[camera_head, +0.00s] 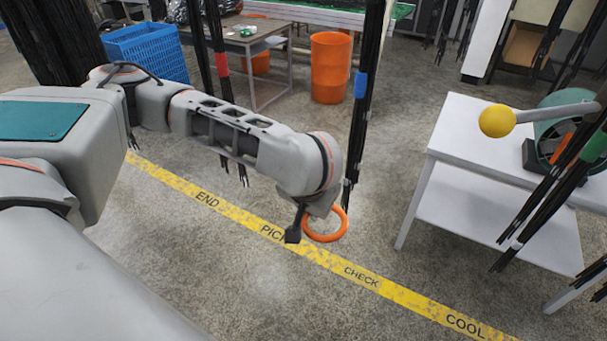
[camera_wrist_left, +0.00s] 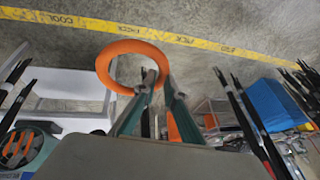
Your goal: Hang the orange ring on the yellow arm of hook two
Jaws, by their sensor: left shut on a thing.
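The orange ring (camera_head: 325,239) is held in my left gripper (camera_head: 306,220), above the floor near the yellow floor line. In the left wrist view the ring (camera_wrist_left: 103,72) juts out to the left of the fingertips (camera_wrist_left: 159,84), its edge at the left finger. A grey rod with a yellow ball at its end (camera_head: 497,121) sticks out from the right, above the white table, well to the right of the ring and apart from it. No label shows that it is hook two. My right gripper is out of view.
Black hose bundles hang behind my left arm, one with a blue band (camera_head: 361,86) close by the gripper. More hang at the far right beside a green band (camera_head: 595,147). A white table (camera_head: 470,135) stands right. An orange bin (camera_head: 330,68) and blue crate (camera_head: 147,52) stand behind.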

